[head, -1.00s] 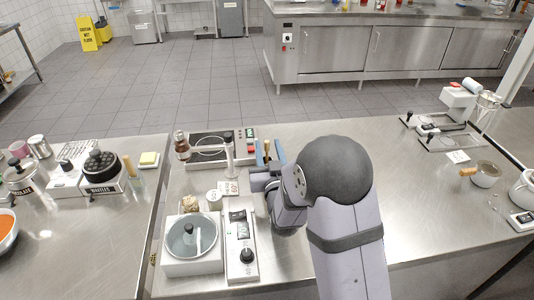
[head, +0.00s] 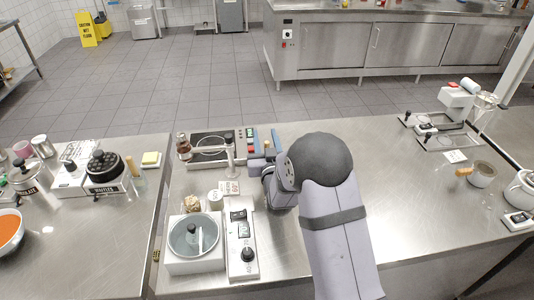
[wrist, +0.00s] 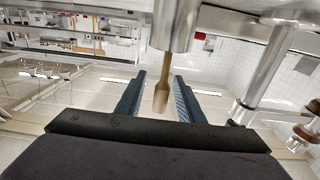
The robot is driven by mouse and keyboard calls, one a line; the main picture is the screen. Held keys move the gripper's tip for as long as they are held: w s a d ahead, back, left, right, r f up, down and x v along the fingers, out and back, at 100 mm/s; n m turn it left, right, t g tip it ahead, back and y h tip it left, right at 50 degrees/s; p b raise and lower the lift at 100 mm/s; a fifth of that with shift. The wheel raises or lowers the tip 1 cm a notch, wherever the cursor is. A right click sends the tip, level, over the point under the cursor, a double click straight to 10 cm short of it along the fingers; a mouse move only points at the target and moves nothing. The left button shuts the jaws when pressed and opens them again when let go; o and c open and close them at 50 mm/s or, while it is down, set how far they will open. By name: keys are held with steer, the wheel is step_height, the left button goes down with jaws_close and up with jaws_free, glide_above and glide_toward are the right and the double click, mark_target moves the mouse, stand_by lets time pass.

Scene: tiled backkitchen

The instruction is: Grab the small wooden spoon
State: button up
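The small wooden spoon (wrist: 161,95) shows between my gripper's two blue fingers in the wrist view. One end of it meets a shiny metal cylinder (wrist: 174,28) at the top of that view. My gripper (wrist: 160,76) is open, with a visible gap between the spoon and each finger.
A hot plate (head: 208,150) with a metal stand (head: 230,160) is close on the left. A white lidded pot unit (head: 195,243) and a control box (head: 242,245) stand nearer. The counter (head: 430,195) right of my arm is largely clear.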

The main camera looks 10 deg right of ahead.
jaws_close()
steer(key=shift+r, duration=0.1)
step_height(320, 180, up, 10)
steer(key=b, duration=0.1)
steer(key=shift+b, duration=0.35)
stand_by(0.5)
stand_by(0.4)
